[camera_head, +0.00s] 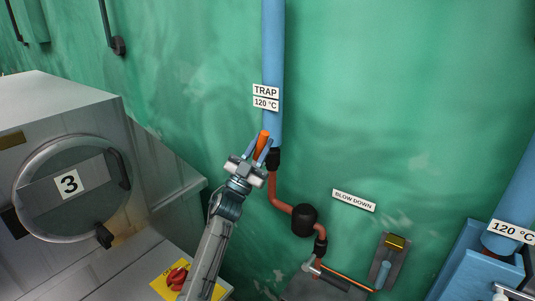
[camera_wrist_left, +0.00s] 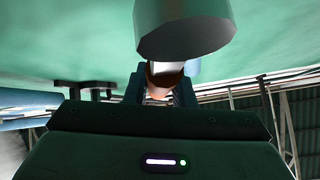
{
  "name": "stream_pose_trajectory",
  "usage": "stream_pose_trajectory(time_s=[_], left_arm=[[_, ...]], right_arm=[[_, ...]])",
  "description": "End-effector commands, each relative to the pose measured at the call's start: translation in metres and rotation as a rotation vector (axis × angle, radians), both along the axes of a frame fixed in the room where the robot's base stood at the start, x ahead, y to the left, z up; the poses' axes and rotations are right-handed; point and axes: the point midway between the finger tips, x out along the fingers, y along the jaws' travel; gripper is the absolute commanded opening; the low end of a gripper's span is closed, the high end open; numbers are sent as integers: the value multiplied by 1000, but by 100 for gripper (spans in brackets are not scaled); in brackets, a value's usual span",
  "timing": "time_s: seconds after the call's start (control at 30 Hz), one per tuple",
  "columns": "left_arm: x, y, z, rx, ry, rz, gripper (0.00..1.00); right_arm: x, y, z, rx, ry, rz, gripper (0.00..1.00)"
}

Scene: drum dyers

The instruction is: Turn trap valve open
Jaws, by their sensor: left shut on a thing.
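The trap valve has an orange lever handle (camera_head: 264,141) that points up beside the lower end of the blue TRAP pipe (camera_head: 272,60). Its black body (camera_head: 274,158) sits just under that pipe. My left gripper (camera_head: 262,148) is shut on the orange handle, with one blue finger on each side. In the left wrist view a brownish-orange piece of the handle (camera_wrist_left: 158,82) shows between the fingers, and a large rounded pipe end (camera_wrist_left: 182,35) hangs over it. The valve stem is mostly hidden. My right gripper is not in view.
A red pipe (camera_head: 276,190) runs down from the valve to a black trap (camera_head: 304,220) near the BLOW DOWN sign (camera_head: 354,200). A grey drum machine marked 3 (camera_head: 110,130) stands at left. A yellow plate with a red knob (camera_head: 177,278) lies near my left arm. The green wall is close behind.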

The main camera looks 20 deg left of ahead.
Motion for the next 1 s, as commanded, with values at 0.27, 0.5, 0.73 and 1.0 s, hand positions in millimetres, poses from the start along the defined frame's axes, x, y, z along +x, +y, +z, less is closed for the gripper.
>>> stream_pose_trajectory(time_s=[0.27,0.5,0.73,1.0], left_arm=[[6,17,4,-189,65,0,0],[10,27,5,-282,101,1,0],[11,30,6,-317,114,1,0],[11,31,7,-323,117,0,0]], right_arm=[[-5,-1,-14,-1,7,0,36],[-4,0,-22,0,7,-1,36],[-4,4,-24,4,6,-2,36],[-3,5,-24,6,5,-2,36]])
